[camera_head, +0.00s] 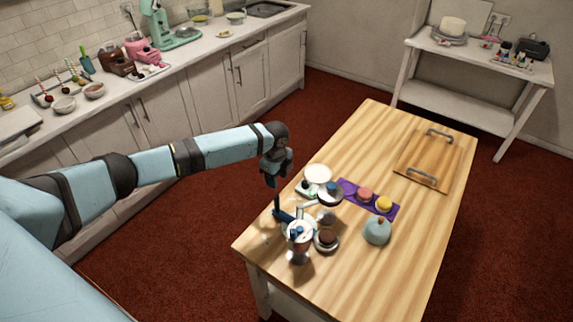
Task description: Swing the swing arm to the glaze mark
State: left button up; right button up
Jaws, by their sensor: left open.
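A small blue and grey fixture (284,215), which may be the swing arm, stands near the table's left edge. A pale bar (307,204) reaches to its right, and a cup-like container with blue on top (299,232) sits in front. I cannot make out the glaze mark at this size. My left gripper (278,179) is open, pointing down above and behind the fixture, apart from it. Its jaws look empty. A white round disc (318,173), perhaps a turntable, lies to the gripper's right. My right gripper is not in view.
On the wooden table (395,275) are a purple mat (346,187) with small cakes, a dark cake on a plate (326,240), a grey-blue dome (377,232) and a board with two handles (428,160). The table's front right is clear. A counter (200,50) runs along the left.

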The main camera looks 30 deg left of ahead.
aim_at(277, 197)
pick_arm(q)
jog(key=shift+s+f+b, duration=0.2)
jog(key=shift+f+b, duration=0.15)
jog(key=shift+f, duration=0.25)
jog(key=shift+s+f+b, duration=0.2)
jog(key=shift+f+b, duration=0.1)
jog(key=shift+f, duration=0.25)
notch_tip(277, 197, down, 8)
jog(key=b, duration=0.7)
jog(key=shift+w+r, duration=0.15)
jog(key=shift+r, duration=0.1)
jog(key=shift+r+p, duration=0.4)
jog(key=shift+r, duration=0.05)
jog(key=c, duration=0.7)
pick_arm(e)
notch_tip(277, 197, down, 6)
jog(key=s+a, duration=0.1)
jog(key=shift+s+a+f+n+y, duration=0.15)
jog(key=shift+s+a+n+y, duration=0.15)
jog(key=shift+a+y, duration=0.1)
